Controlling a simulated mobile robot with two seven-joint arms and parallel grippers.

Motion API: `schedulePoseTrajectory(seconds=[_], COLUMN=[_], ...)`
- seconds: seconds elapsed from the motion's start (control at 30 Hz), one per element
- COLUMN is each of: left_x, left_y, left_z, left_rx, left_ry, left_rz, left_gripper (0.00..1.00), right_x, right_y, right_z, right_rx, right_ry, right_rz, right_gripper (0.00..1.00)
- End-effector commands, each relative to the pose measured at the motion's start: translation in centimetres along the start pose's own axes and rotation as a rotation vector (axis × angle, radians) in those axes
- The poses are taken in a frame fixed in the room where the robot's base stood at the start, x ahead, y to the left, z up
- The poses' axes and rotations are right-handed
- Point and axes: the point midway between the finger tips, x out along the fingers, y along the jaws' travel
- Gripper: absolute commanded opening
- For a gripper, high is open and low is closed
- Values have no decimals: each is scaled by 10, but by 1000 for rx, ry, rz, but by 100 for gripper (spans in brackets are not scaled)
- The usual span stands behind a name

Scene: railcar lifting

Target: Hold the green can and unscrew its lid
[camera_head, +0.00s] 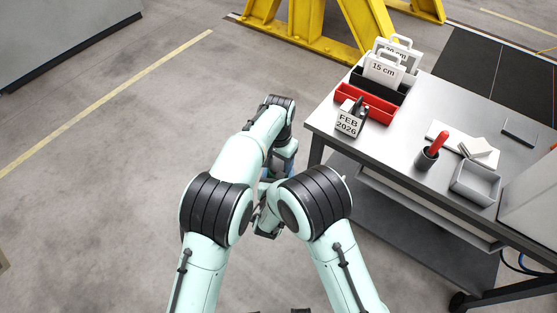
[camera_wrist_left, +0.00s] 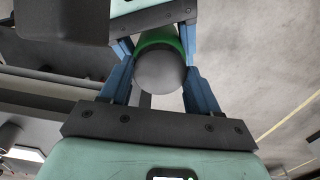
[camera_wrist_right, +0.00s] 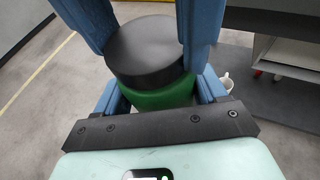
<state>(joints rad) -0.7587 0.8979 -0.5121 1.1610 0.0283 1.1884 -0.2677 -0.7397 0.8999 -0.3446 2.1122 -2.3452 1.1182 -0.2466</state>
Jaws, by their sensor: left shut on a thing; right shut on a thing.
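The green can (camera_wrist_right: 160,95) shows in the right wrist view with its dark round lid (camera_wrist_right: 146,48) on top. In the left wrist view the lid's grey disc (camera_wrist_left: 160,73) faces the camera, with a strip of the can's green body (camera_wrist_left: 160,38) behind it. My left gripper (camera_head: 287,170) is shut on the lid, its blue fingers at the lid's two sides. My right gripper (camera_wrist_right: 158,90) is shut on the green body from the opposite side. In the head view my arms hide the can and most of the right gripper.
A grey workbench (camera_head: 400,150) stands at the right. A yellow frame (camera_head: 310,25) stands behind. Floor at the left is clear.

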Motion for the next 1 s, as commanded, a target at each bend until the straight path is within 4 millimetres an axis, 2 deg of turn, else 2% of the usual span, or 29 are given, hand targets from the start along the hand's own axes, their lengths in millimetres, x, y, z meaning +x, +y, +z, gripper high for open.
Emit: schedulePoseTrajectory(seconds=[0.43, 1.0], left_x=[-2, -21], left_y=[0, 0], left_z=[0, 0], left_rx=[1, 1], left_ry=[1, 0], left_rz=[0, 0], left_gripper=[25, 25], right_x=[0, 0], right_y=[0, 0], right_z=[1, 1], right_rx=[1, 1], right_ry=[-2, -2], right_rz=[0, 0], right_gripper=[0, 0])
